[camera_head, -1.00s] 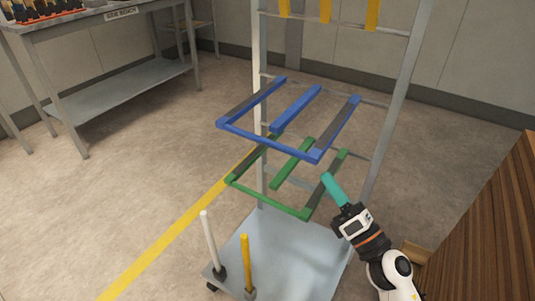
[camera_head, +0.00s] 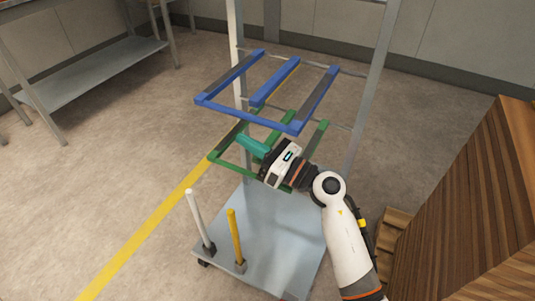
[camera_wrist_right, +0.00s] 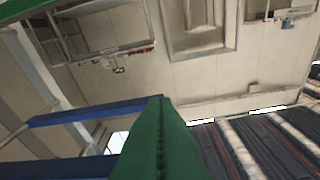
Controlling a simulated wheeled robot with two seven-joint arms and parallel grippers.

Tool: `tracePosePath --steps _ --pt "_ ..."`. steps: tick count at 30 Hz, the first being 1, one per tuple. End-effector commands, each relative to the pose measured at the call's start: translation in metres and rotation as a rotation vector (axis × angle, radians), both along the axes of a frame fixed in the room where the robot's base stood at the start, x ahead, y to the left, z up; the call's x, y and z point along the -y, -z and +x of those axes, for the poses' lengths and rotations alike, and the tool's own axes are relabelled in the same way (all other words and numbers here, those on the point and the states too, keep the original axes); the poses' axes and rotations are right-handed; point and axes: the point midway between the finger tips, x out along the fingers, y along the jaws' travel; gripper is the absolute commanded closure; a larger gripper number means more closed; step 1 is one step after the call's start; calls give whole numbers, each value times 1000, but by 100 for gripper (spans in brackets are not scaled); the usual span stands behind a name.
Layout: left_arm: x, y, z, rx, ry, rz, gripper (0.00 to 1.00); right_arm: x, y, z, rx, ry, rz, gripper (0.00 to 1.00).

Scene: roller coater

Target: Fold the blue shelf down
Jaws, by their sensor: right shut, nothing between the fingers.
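The blue shelf (camera_head: 246,115) is an open frame with a middle bar, standing out roughly level from the grey upright rack. A similar green shelf (camera_head: 225,166) stands out below it. My right gripper (camera_head: 252,146), with teal fingers, is shut and empty. In the head view it appears below the blue shelf's front bar, over the green shelf, hiding part of the green one. I cannot tell whether it touches either. In the right wrist view the closed fingers (camera_wrist_right: 160,140) point up past a blue bar (camera_wrist_right: 100,112). My left gripper is not in view.
The rack's base plate (camera_head: 255,225) carries a white post (camera_head: 197,220) and a yellow post (camera_head: 235,240) at its front left. A wooden slatted block (camera_head: 475,205) stands close on the right. A grey workbench (camera_head: 95,75) is at the back left. Floor between is clear.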

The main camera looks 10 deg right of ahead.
Motion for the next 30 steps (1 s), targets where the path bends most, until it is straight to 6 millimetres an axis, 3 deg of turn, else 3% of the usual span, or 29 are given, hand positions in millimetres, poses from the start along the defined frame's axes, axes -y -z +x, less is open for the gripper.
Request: tracePosePath --steps 1,6,22,30 --pt "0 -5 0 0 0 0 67 3 -13 2 6 4 0 100" --pt "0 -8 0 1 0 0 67 5 -28 4 4 3 -1 100" --pt "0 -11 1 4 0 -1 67 6 -34 4 -2 3 2 100" --pt "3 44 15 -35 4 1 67 6 -51 4 -37 2 25 100"
